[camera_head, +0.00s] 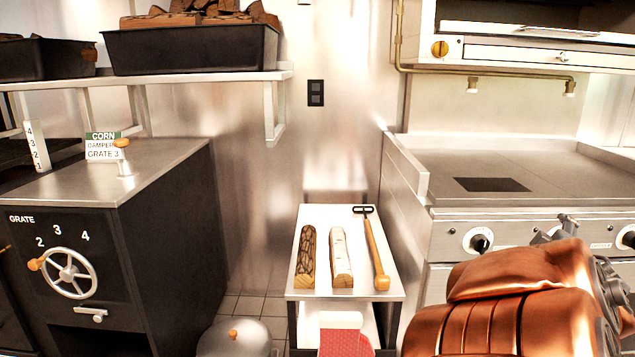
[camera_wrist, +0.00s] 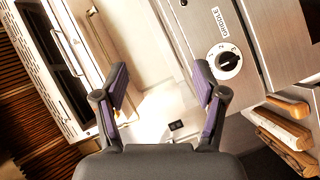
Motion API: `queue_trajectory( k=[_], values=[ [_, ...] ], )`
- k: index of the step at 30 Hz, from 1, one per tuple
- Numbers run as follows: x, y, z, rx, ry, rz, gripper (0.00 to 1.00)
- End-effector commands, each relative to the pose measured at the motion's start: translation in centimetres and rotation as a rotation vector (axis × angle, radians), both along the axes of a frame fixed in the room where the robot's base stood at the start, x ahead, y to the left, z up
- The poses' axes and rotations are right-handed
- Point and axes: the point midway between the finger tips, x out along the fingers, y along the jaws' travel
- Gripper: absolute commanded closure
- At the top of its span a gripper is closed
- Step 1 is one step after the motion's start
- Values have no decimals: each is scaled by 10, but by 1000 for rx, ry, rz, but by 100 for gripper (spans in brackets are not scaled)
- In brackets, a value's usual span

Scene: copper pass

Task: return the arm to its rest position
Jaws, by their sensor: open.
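My arm, with copper-coloured covers, fills the lower right of the head view in front of the griddle range. In the wrist view my gripper (camera_wrist: 162,80) has its two dark fingers with purple pads spread apart, with nothing between them. The wrist view is tilted and shows a griddle knob (camera_wrist: 229,61) beyond the right finger. The fingertips touch nothing that I can see.
A small table (camera_head: 318,294) holds a dark log (camera_head: 306,258), a pale log (camera_head: 341,258) and a wooden-handled tool (camera_head: 377,250). The grate cabinet (camera_head: 170,255) stands left, with a domed lid (camera_head: 236,340) near the floor. The range (camera_head: 490,215) is at right.

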Motion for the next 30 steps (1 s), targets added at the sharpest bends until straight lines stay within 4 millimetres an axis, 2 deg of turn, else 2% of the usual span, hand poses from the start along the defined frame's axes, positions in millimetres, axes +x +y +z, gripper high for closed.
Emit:
queue_trajectory(
  k=[1, 3, 8, 14, 23, 30],
  values=[
    [-5, 5, 18, 53, 2, -31, 29],
    [-16, 9, 22, 129, 16, -83, 29],
    [-41, 27, 23, 316, 66, -191, 29],
    [-79, 69, 16, 550, 177, -303, 29],
    [-152, 164, 12, 864, 452, -433, 29],
    [-232, 249, 31, 1034, 756, -508, 29]
  ],
)
